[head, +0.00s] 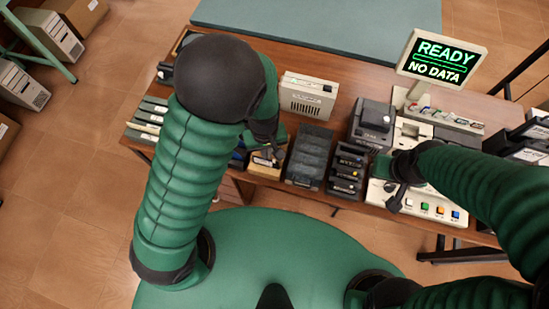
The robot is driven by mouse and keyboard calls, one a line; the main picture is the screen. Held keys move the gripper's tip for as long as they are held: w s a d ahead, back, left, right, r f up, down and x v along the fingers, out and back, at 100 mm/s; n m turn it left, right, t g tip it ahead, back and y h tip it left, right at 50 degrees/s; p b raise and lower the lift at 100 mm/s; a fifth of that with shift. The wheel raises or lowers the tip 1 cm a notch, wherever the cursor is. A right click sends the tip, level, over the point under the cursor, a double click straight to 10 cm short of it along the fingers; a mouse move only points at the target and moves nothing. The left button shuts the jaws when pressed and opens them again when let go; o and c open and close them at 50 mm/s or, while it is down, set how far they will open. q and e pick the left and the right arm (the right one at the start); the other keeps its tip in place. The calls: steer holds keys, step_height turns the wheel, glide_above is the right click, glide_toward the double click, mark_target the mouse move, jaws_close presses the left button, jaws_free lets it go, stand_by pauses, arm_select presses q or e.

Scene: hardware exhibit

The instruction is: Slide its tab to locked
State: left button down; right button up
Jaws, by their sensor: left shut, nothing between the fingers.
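My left gripper (277,151) is shut and empty. It hangs over the front of the desk, just above a small tan tray (258,171) that holds small dark pieces. I cannot make out a tab or a locked mark at this size; the arm and gripper hide part of that spot. My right gripper (391,197) is over the left side of a beige console (428,208) with coloured buttons. Its fingers are dark and small, and I cannot tell whether they are open.
A grey slotted rack (309,152) and a black rack with labelled slots (347,170) stand right of the tray. A beige box (308,95) and a dark grey unit (371,123) stand behind. A monitor (441,60) reads "READY NO DATA". Flat cases (147,122) lie at left.

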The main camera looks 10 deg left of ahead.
arm_select(q)
steer(key=shift+f+b, duration=0.75)
steer(key=shift+f, duration=0.3)
steer(key=shift+s+d+p, duration=0.1)
steer(key=shift+d+p, duration=0.4)
steer(key=shift+d, duration=0.45)
stand_by(0.4)
steer(key=shift+a, duration=0.2)
step_height(320, 180, up, 7)
steer(key=p, duration=0.7)
